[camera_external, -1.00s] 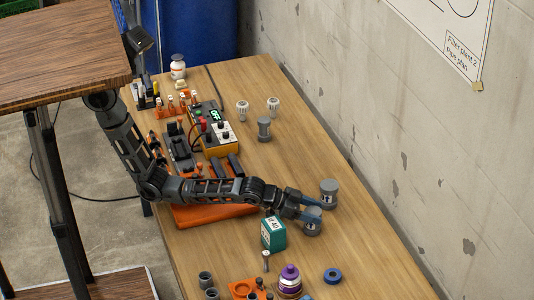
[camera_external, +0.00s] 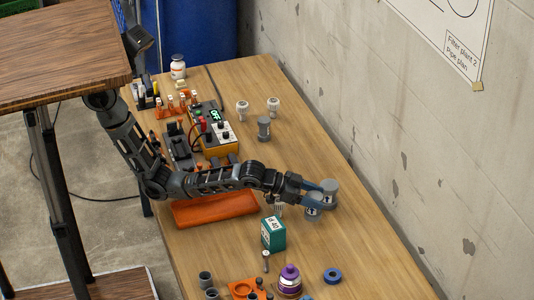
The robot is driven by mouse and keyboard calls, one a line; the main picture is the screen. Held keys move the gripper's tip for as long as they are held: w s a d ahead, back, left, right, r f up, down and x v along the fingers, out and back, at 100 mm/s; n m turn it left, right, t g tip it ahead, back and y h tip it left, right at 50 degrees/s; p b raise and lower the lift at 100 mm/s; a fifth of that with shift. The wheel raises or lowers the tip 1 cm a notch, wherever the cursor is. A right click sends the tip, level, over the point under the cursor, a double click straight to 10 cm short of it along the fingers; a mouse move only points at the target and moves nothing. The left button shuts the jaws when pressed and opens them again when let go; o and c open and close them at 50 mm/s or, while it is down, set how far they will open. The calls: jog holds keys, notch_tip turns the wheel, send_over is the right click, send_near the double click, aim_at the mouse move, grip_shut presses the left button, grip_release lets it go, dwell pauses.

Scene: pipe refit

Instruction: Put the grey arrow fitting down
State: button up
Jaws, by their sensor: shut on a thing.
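The grey arrow fitting (camera_external: 313,201) is a short grey cylinder with a pale arrow label on its side. I cannot tell whether the two touch.
A green box (camera_external: 273,234) stands in front of my gripper. A purple-topped container (camera_external: 289,280) and a blue ring (camera_external: 332,276) are nearer. A grey fitting (camera_external: 264,129) stands farther back. The wooden table (camera_external: 375,265) is clear at right, below the wall.

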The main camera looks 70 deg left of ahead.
notch_tip(320, 180, up, 4)
jog(key=shift+f, duration=0.15)
jog(key=shift+a, duration=0.2)
jog(key=s+a+n+y+p, duration=0.1)
jog(key=a+n+y+p, duration=0.2)
jog(key=a, duration=0.6)
jog(key=s+a+r+n+y, duration=0.1)
jog(key=a+n+y, duration=0.25)
jog(key=a, duration=0.45)
jog(key=s+a+n+y+p, duration=0.2)
jog(key=a+n+y, duration=0.15)
jog(key=a, duration=0.55)
jog(key=shift+m+y, duration=0.3)
jog(key=shift+m, duration=0.1)
jog(key=shift+w+a+f+p, duration=0.35)
jog(key=shift+w+a+f, duration=0.65)
jog(key=shift+a+f, duration=0.7)
jog(key=shift+w+a+f+p, duration=0.4)
jog(key=shift+w+a+f, duration=0.6)
jog(key=shift+a+f, duration=0.75)
jog(key=shift+w+a+f+p, duration=0.35)
jog(key=shift+w+a+f, duration=0.65)
jog(key=shift+a+f, duration=0.7)
jog(key=shift+d+f, duration=0.3)
jog(key=shift+d, duration=0.05)
